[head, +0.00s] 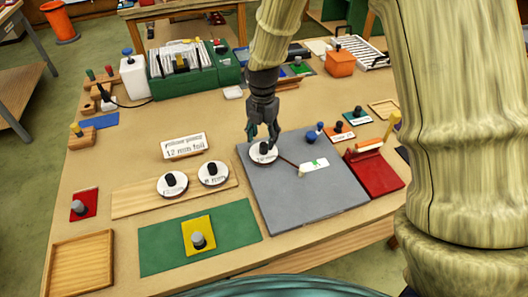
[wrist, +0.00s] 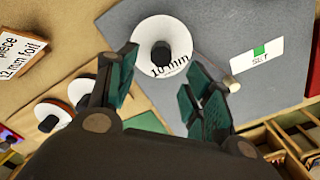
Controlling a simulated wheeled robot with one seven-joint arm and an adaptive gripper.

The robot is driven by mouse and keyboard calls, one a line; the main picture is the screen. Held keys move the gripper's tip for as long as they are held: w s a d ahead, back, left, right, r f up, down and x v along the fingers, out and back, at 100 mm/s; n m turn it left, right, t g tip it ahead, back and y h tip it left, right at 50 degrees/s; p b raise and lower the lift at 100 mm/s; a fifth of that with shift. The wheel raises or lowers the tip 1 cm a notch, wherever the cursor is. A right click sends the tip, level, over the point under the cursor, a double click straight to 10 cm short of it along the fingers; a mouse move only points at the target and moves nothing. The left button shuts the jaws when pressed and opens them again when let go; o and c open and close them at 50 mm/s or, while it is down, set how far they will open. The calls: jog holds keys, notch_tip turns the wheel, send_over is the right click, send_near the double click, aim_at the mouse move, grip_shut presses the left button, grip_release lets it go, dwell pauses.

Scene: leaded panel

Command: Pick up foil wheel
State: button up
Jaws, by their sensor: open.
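A white foil wheel (head: 258,156) with a dark knob lies flat on the grey mat (head: 305,205) near its far left corner. In the wrist view the wheel (wrist: 150,28) reads "10 mm". My gripper (head: 262,138) is above this wheel, with its fingers pointing down. In the wrist view its open fingers (wrist: 163,68) show in front of the wheel, with nothing between them. Two more white wheels, a left one (head: 163,191) and a right one (head: 217,181), lie on a wooden board left of the mat. A sign (head: 184,146) behind them reads "12 mm foil".
A thin stick and a white card with a green mark (head: 314,165) lie on the mat, right of the wheel. A red stand (head: 375,172) is at the right. A green box of sheets (head: 180,85) stands behind. The mat's front is clear.

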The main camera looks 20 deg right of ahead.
aim_at(264, 144)
jog(key=shift+w+f, duration=0.7)
jog(key=shift+w, duration=0.1)
jog(key=shift+s+d+f+p, duration=0.3)
jog(key=shift+s+f+p, duration=0.15)
jog(key=shift+s+p, duration=0.4)
jog(key=f, duration=0.1)
jog(key=w+f+p, duration=0.1)
jog(key=f, duration=0.1)
jog(key=shift+w+f, duration=0.15)
jog(key=shift+f, duration=0.1)
jog(key=shift+s+r, duration=0.15)
jog(key=shift+s, duration=0.15)
jog(key=shift+w, duration=0.2)
jog(key=c, duration=0.4)
jog(key=shift+s, duration=0.1)
jog(key=c, duration=0.7)
